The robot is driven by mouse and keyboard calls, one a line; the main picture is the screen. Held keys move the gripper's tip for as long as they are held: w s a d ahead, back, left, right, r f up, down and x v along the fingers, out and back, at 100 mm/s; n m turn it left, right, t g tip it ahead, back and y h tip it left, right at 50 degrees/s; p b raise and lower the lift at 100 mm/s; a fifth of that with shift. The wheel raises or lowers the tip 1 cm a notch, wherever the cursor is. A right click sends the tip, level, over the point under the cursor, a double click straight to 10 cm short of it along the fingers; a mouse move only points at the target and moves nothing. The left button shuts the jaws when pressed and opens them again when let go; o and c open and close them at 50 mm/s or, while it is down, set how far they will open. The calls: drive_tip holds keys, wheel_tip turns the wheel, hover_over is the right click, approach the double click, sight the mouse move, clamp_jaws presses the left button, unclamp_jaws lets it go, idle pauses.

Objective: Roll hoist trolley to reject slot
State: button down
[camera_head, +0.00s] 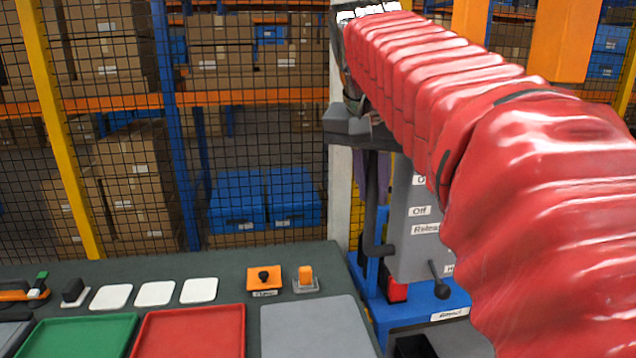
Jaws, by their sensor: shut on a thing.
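My arm in its red ribbed sleeve runs from the lower right to the top centre. My gripper (353,98) shows only as a narrow dark part at the sleeve's left edge. It is shut on a dark grey block (347,124) beside the pale post; the sleeve hides most of the grip. I cannot tell whether this block is the hoist trolley. Several small white pieces (368,12) show in a row at the sleeve's far end. No reject slot can be made out.
A grey panel (410,255) with Off and Release labels and a dark lever (438,283) stands below my arm. The bench has a green tray (80,338), a red tray (190,332), a grey plate (315,325) and an orange switch (305,275). Mesh fencing (265,145) stands behind.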

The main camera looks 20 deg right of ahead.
drive_tip(key=w+a, duration=0.1)
drive_tip(key=a, duration=0.5)
drive_tip(key=shift+w+a, duration=0.3)
drive_tip(key=shift+w, duration=0.05)
drive_tip(key=c, duration=1.7)
unclamp_jaws()
drive_tip(key=shift+a, duration=0.1)
drive_tip(key=shift+o, duration=0.3)
drive_tip(key=shift+r, duration=0.1)
drive_tip(key=v, duration=1.3)
drive_tip(key=shift+r, duration=0.2)
drive_tip(key=shift+s+a, duration=0.1)
drive_tip(key=shift+a, duration=0.05)
drive_tip(key=s+a+f+n+t+y, duration=0.1)
drive_tip(key=s+a+f+n, duration=0.1)
drive_tip(key=f, duration=1)
drive_tip(key=s+a+f+n+y, duration=0.1)
drive_tip(key=s+f+n, duration=0.3)
drive_tip(key=f, duration=0.9)
drive_tip(key=s+a+f+n+t+y, duration=0.1)
drive_tip(key=s+a+f+n, duration=0.2)
drive_tip(key=f, duration=0.9)
drive_tip(key=shift+s+f+n+t, duration=0.3)
drive_tip(key=shift+s+f, duration=0.05)
drive_tip(key=shift+s, duration=0.4)
